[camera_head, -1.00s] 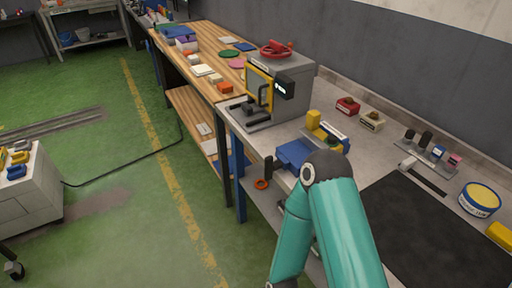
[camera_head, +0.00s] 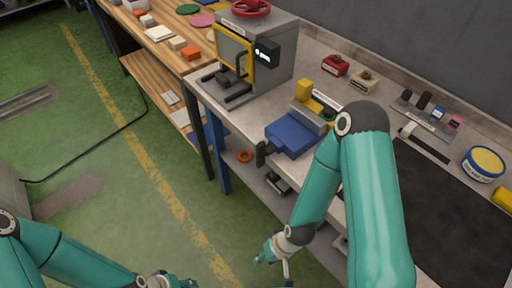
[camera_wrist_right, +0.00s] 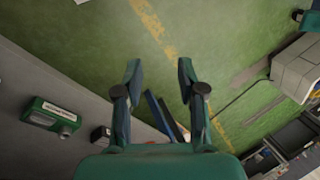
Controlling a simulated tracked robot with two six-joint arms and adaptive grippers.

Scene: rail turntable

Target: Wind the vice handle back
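The vice (camera_head: 292,136) is blue with a grey jaw and sits at the bench's front edge in the head view. Its dark handle (camera_head: 262,154) hangs at the front end, beyond the edge. My right gripper (camera_head: 272,262) is in front of the bench, below and apart from the handle. In the right wrist view its two fingers (camera_wrist_right: 159,72) are spread with nothing between them. The vice handle cannot be made out there. My left gripper (camera_head: 168,283) is at the bottom edge of the head view, partly cut off; its fingers are unclear.
A grey machine with a yellow-framed window (camera_head: 250,60) stands left of the vice. A yellow block (camera_head: 303,90) is behind the vice. A black mat (camera_head: 455,215) lies to the right. An orange ring (camera_head: 245,157) is below the bench top. The green floor in front is clear.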

